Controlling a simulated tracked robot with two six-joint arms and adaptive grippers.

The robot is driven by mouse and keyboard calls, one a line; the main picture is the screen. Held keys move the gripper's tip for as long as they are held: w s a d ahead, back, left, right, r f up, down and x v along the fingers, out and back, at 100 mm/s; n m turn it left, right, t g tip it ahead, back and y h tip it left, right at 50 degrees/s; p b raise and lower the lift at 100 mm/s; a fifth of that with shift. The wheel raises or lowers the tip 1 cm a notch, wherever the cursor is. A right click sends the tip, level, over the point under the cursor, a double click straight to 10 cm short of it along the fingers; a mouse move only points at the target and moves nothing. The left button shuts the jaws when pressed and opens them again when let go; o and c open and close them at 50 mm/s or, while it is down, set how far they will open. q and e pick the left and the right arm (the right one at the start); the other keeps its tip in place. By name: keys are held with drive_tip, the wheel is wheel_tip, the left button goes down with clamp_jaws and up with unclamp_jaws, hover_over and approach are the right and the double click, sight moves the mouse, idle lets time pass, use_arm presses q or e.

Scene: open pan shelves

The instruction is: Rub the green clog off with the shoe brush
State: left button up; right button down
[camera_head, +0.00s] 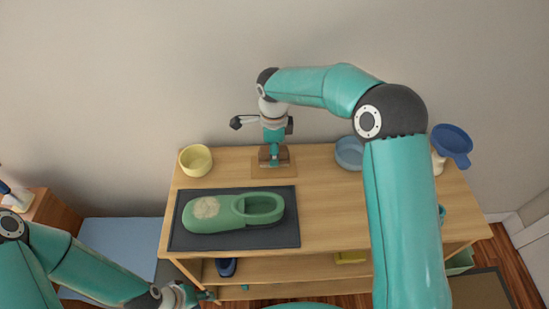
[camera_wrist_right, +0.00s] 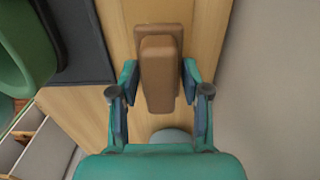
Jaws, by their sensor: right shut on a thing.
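The green clog (camera_head: 238,211) lies on a dark mat (camera_head: 180,240) on the wooden table, toe to the left, with a pale dusty patch (camera_head: 206,207) on its toe. The shoe brush (camera_head: 274,157), a brown block, is at the table's back edge over a small tan board (camera_head: 262,171). My right gripper (camera_head: 273,145) is above the brush and shut on it. In the right wrist view the fingers (camera_wrist_right: 160,88) flank the brown brush (camera_wrist_right: 158,65); the clog (camera_wrist_right: 20,50) shows at the left edge. My left gripper (camera_head: 192,297) is low at the table's front left, its jaws unclear.
A yellow bowl (camera_head: 196,160) stands back left and a blue bowl (camera_head: 349,153) back right. A blue funnel-like thing (camera_head: 452,143) is at the far right. A lower shelf (camera_head: 300,272) holds small items. The tabletop right of the mat is clear.

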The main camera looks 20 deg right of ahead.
drive_tip(key=shift+r, duration=0.15)
drive_tip(key=shift+r+p, duration=1.55)
drive_tip(key=shift+r, duration=0.85)
drive_tip(key=shift+r+p, duration=1.65)
drive_tip(key=shift+r, duration=0.85)
drive_tip(key=c, duration=1.2)
unclamp_jaws()
clamp_jaws()
drive_tip(key=shift+f, duration=0.1)
